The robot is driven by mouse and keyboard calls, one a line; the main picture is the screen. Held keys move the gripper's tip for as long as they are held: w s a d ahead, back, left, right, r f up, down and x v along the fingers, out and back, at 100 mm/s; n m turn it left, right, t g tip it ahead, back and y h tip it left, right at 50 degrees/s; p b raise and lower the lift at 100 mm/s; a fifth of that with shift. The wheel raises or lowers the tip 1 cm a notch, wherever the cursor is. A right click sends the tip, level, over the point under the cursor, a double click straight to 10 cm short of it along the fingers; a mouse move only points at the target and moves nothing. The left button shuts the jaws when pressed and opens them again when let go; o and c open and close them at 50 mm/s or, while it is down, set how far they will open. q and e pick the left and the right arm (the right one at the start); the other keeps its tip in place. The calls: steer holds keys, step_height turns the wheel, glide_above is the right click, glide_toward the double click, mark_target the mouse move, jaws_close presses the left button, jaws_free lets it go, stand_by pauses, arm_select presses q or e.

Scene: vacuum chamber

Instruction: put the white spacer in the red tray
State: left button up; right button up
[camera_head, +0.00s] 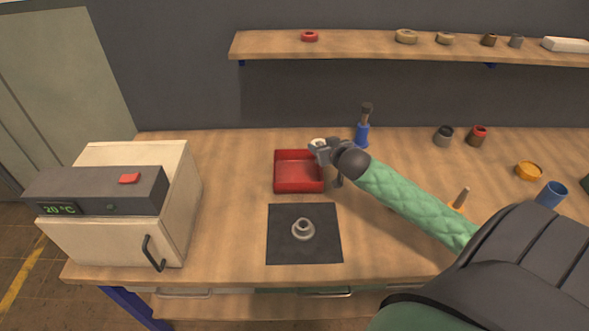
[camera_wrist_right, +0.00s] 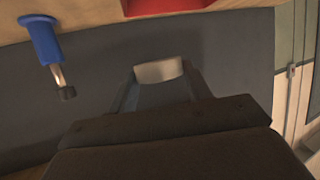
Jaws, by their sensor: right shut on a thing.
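The red tray (camera_head: 298,187) lies on the workbench, and its inside looks empty where it shows. Part of it also shows at the top edge of the right wrist view (camera_wrist_right: 160,7). My right gripper (camera_head: 318,147) is at the tray's back right corner, seemingly above it. It is shut on the white spacer (camera_head: 318,141), which shows pale between the fingertips in the right wrist view (camera_wrist_right: 159,70). The fingers and wrist hide part of the spacer and the tray's right edge. My left gripper is not in view.
A black mat (camera_head: 280,251) with a grey flanged part (camera_head: 303,229) lies in front of the tray. A blue-based tool (camera_head: 362,133) stands behind my wrist. A white oven-like box (camera_head: 185,200) is at left. A shelf (camera_head: 340,49) with rings runs above. Several cups stand at right.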

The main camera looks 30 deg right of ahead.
steer(key=w+a+f+p, duration=0.1)
steer(key=w+a+f, duration=0.1)
steer(key=w, duration=0.1)
steer(key=w+a+f+p, duration=0.1)
steer(key=w+a+f, duration=0.1)
steer(key=w, duration=0.1)
steer(key=w+a+f+p, duration=0.2)
steer(key=shift+w+a+f, duration=0.15)
steer(key=shift+w+a, duration=0.05)
steer(key=shift+w, duration=0.2)
steer(key=shift+s+f+p, duration=0.1)
steer(key=shift+f+p, duration=0.3)
steer(key=shift+f, duration=0.45)
steer(key=shift+f+p, duration=0.45)
steer(key=shift+f, duration=0.85)
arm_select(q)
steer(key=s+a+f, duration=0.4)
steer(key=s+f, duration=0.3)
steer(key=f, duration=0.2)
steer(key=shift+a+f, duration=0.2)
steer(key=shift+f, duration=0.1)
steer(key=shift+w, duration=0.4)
arm_select(e)
steer(key=shift+f, duration=0.35)
